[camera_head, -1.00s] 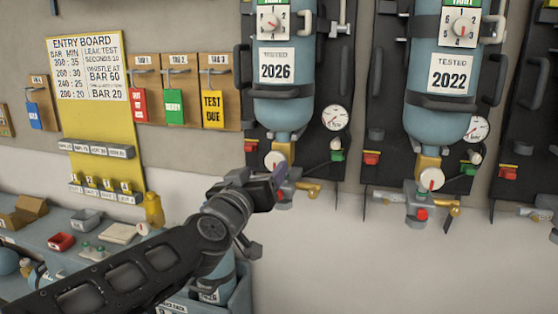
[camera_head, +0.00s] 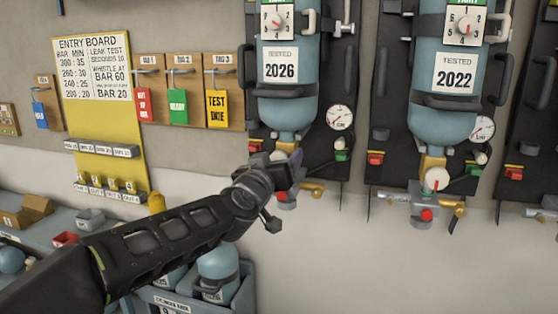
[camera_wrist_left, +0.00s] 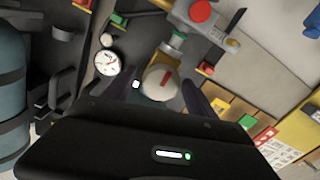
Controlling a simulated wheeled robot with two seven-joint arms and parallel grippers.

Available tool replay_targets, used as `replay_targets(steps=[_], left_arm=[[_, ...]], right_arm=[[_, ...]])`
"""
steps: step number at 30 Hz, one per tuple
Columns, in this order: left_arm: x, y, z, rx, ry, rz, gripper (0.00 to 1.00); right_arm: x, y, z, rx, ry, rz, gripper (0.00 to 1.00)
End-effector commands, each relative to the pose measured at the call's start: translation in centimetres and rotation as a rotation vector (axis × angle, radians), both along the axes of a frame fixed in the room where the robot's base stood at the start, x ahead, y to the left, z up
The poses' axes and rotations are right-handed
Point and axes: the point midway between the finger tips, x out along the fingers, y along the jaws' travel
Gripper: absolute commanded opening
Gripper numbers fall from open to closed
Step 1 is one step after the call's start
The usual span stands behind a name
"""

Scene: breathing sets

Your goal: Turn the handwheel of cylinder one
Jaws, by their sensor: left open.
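A blue cylinder marked 2026 (camera_head: 284,103) hangs upside down on the wall, its brass valve at the bottom. My left gripper (camera_head: 289,165) is at that valve and hides most of its handwheel in the head view. In the left wrist view the handwheel (camera_wrist_left: 160,83) is a round cream knob with a red mark. The open fingers of my left gripper (camera_wrist_left: 162,90) stand on either side of the knob. Whether they touch it I cannot tell. The right gripper is not in view.
A gauge (camera_head: 340,117) and a green fitting (camera_head: 342,155) sit right of the valve. A second cylinder marked 2022 (camera_head: 442,110) has its own handwheel (camera_head: 436,179). Tag boards (camera_head: 178,88) hang at left. A crate (camera_head: 243,290) with cylinders stands below my arm.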

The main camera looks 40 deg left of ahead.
Motion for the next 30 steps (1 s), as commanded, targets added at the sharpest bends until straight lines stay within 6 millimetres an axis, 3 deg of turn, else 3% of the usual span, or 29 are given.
replay_targets(steps=[7,30], left_arm=[[0.02,0.04,-0.01,0.000,0.000,0.000,0.64],[0.00,0.01,-0.01,0.000,0.001,0.000,0.03]], right_arm=[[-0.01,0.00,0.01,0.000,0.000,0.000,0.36],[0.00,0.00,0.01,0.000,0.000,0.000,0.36]])
